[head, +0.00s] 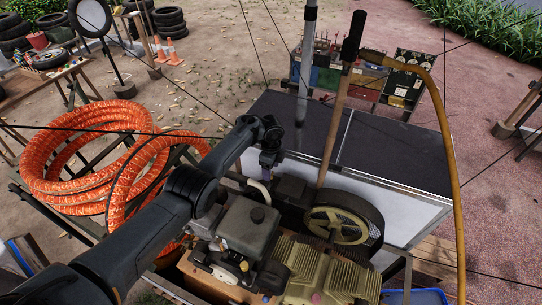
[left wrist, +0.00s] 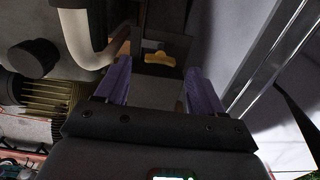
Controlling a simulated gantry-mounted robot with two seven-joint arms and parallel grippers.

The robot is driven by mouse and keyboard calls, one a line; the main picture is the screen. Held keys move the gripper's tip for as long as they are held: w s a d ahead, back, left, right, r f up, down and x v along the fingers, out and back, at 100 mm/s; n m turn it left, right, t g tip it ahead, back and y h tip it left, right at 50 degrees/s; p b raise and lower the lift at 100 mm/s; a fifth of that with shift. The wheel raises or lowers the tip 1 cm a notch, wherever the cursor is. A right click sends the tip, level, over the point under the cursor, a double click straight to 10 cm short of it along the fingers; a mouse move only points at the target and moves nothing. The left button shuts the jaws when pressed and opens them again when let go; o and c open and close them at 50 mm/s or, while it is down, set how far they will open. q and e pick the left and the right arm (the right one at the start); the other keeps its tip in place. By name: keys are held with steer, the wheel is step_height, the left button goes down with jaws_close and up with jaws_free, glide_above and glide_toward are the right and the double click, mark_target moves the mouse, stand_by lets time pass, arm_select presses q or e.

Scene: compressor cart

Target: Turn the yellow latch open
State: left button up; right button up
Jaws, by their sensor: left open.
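The yellow latch (left wrist: 159,59) shows in the left wrist view. It is a small yellow piece on a dark upright part, ahead of my left gripper and roughly between its fingertips. My left gripper (left wrist: 155,85) is open, with its two purple fingers apart and nothing between them that I can see touching. In the head view my left gripper (head: 266,172) points down behind the engine, beside the white box. The latch is hidden there behind my arm and the machine. My right gripper is not in view.
A pale curved pipe (left wrist: 78,38) runs close to the left finger. The compressor engine (head: 247,228) and a flywheel (head: 343,225) stand near my arm. Orange hose coils (head: 95,165) lie at the left. A white box with a dark lid (head: 385,150) stands behind.

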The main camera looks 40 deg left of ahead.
arm_select(q)
step_height(320, 180, up, 8)
steer(key=p, duration=0.1)
stand_by(0.7)
